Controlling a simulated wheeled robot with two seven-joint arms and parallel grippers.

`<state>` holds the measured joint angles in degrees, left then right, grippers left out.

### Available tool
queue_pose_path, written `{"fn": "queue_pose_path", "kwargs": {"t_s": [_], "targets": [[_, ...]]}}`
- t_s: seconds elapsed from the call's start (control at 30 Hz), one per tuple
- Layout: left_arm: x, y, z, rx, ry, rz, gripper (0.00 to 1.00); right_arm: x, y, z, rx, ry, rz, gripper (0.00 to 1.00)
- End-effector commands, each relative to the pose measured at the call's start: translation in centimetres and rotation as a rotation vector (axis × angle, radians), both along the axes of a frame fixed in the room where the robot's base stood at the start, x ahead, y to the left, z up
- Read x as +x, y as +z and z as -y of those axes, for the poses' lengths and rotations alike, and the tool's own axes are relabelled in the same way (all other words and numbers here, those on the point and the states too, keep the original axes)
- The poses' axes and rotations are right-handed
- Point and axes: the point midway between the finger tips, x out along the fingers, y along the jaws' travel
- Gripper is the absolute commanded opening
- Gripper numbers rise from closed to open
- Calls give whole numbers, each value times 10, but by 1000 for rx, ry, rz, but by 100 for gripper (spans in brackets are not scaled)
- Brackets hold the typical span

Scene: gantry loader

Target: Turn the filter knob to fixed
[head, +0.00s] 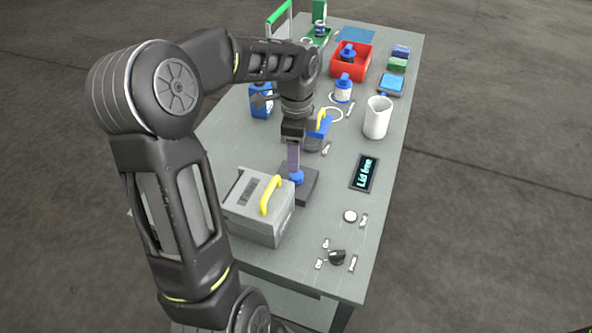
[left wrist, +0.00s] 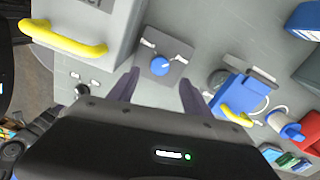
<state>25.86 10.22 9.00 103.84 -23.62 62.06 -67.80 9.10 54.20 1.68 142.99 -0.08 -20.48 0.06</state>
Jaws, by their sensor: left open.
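A round blue knob (head: 297,178) sits on a dark square plate (head: 311,191) beside the grey box. In the left wrist view the blue knob (left wrist: 160,66) shows a white mark, with two small white labels on its plate (left wrist: 180,48); their text is too small to read. My left gripper (head: 293,163) points down just above the knob. In the left wrist view its fingers (left wrist: 159,85) are spread and empty, with the knob just beyond and between the tips. I cannot tell whether either finger touches it. My right gripper is not in view.
A grey box (head: 262,227) with a yellow handle (head: 270,195) stands close beside the plate. A blue device (head: 318,131) with a yellow handle stands behind. A "Lid free" display (head: 364,172), black knob (head: 337,257) and white cup (head: 377,118) lie rightward. Bare tabletop separates them.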

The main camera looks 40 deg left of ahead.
Motion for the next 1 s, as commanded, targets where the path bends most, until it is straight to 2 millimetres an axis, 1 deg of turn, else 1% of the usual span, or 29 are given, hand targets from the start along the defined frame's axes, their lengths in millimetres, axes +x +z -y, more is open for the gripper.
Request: {"fn": "queue_pose_path", "kwargs": {"t_s": [0.17,0.4,0.5,0.63,0.87,1.0], "targets": [[-1,-21,0,-1,-1,-3,57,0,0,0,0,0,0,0],[-1,-59,0,-1,0,-3,57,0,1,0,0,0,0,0],[-1,-68,0,-1,-1,-2,57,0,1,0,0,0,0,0],[0,-73,0,-1,0,0,57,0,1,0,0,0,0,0],[0,-73,0,-1,0,0,57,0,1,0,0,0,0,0],[0,-73,0,-1,0,0,45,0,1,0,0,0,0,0]]}}
